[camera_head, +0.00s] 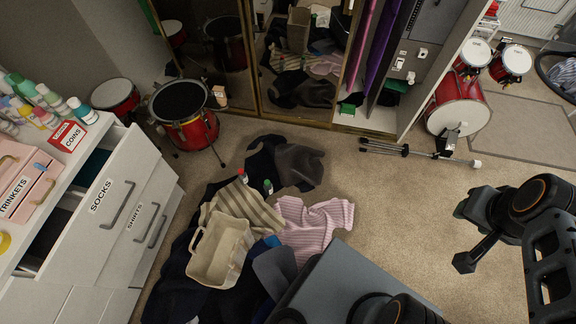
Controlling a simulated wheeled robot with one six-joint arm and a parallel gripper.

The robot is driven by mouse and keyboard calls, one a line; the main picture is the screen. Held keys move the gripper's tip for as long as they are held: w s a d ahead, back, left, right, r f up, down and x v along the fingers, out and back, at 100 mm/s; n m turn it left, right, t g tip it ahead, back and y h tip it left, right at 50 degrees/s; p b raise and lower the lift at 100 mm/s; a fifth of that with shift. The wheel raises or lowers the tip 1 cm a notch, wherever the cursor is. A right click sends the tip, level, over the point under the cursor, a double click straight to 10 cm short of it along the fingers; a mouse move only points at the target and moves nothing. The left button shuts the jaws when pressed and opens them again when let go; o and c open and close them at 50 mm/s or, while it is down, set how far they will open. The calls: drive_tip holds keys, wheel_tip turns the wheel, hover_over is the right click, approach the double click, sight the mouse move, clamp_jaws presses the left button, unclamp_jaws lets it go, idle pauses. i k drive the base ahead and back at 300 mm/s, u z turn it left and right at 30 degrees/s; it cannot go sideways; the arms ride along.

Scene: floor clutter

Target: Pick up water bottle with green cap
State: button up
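A small bottle with a green cap (267,187) is among the heaped clothes on the floor, near the middle of the view. It is small in the picture, and the clothes may hide part of it. A red-capped bottle (242,176) is just to its left. My gripper (462,236) is at the right, well away from the bottle and above the bare carpet. Its two dark fingers look spread apart, with nothing visible between them.
A cream basket (221,252), a striped cloth (243,208) and a pink striped shirt (315,224) lie near the bottle. A white dresser (112,205) stands left. Drums (187,128) and a tripod stand (420,153) are farther back. Carpet right of the pile is clear.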

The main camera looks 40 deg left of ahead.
sight(268, 185)
drive_tip(key=i, duration=1.75)
drive_tip(key=u, duration=4.45)
drive_tip(key=i, duration=1)
